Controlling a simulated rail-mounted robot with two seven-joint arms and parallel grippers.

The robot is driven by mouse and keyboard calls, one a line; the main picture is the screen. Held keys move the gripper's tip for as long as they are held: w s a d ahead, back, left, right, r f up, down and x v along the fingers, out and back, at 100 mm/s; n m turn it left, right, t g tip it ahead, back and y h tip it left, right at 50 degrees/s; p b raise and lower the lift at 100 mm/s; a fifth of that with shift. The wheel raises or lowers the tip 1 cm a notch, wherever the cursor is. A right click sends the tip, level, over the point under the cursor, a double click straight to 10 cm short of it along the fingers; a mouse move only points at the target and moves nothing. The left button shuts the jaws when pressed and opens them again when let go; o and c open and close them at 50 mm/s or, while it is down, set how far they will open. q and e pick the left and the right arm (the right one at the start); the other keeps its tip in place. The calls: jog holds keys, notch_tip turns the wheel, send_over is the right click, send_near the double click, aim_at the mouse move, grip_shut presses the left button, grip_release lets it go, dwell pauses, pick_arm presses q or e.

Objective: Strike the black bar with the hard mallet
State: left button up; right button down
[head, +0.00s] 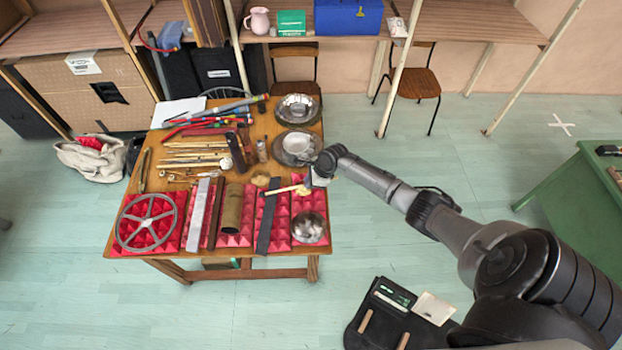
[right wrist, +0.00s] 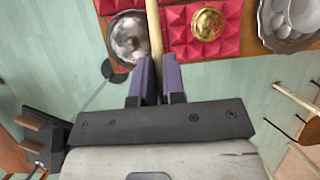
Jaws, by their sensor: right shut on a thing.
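The black bar (head: 266,230) lies lengthwise on the red pyramid foam at the table's front, between a brown tube and a silver bowl. My right gripper (head: 311,183) is at the table's right edge, right of the bar. It is shut on the mallet, whose pale wooden handle (head: 284,190) points left, with its far end by the bar's upper part. I cannot tell whether they touch. In the right wrist view the handle (right wrist: 154,35) runs between the two fingers (right wrist: 155,75) and out of the top; the mallet's head is out of that view. My left gripper is not in view.
A silver bowl (head: 309,227) sits right of the bar, and a gold bowl (right wrist: 208,22) lies near the handle. A brown tube (head: 232,210), a grey bar (head: 198,215) and a spoked wheel (head: 147,222) lie to the left. Metal pans (head: 297,110) stand behind.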

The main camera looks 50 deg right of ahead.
jog(key=shift+d, duration=0.1)
jog(key=shift+s+f+b, duration=0.1)
jog(key=shift+f+b, duration=0.8)
jog(key=shift+f, duration=1.65)
notch_tip(320, 180, down, 5)
jog(key=w+a+g+h+b, duration=0.1)
jog(key=w+g+b, duration=0.1)
jog(key=b, duration=0.1)
jog(key=p+v, duration=0.4)
jog(key=p, duration=0.1)
jog(key=a+p+v, duration=0.1)
jog(key=p, duration=0.1)
jog(key=shift+w+r, duration=0.3)
jog(key=shift+r, duration=0.2)
